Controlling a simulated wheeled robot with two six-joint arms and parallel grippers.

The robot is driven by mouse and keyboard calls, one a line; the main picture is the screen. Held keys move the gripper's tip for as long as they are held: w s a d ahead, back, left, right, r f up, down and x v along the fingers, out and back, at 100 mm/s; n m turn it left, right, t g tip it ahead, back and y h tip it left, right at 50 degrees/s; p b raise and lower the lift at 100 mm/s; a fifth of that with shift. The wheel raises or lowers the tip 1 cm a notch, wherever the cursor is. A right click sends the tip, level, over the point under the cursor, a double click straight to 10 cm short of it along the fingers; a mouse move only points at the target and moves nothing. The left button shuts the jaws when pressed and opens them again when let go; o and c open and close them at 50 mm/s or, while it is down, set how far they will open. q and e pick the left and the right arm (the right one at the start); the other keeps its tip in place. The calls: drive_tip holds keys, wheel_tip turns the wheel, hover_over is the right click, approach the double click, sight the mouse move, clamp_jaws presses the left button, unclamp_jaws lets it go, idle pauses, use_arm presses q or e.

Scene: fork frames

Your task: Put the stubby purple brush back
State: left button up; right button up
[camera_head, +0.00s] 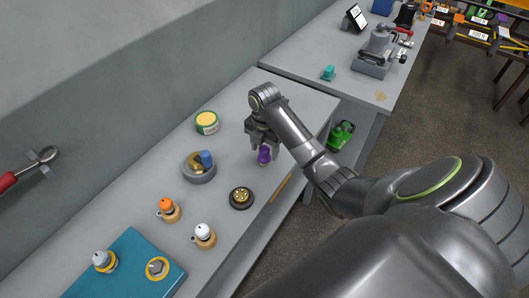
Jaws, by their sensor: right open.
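The stubby purple brush (264,156) is a small purple piece standing on the grey bench top, near the bench's right edge. My right gripper (262,139) is just above and behind it, with its fingers apart. I cannot tell whether the purple piece is between the fingertips or touches them. Its top is partly hidden by the gripper. My left gripper is not in view.
A grey round holder with a blue piece (206,159), a dark dish (241,205) and a yellow-green tin (207,120) stand nearby. Two orange- and white-topped pieces (167,206) (203,232) and a blue tray (130,249) are nearer. Bare bench lies between.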

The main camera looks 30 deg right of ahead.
sight(265, 147)
wheel_tip(265, 147, up, 2)
drive_tip(key=shift+w+r, duration=0.1)
wheel_tip(265, 147, up, 6)
drive_tip(key=p, duration=0.5)
drive_tip(key=shift+r, duration=0.2)
drive_tip(key=shift+r+p, duration=0.7)
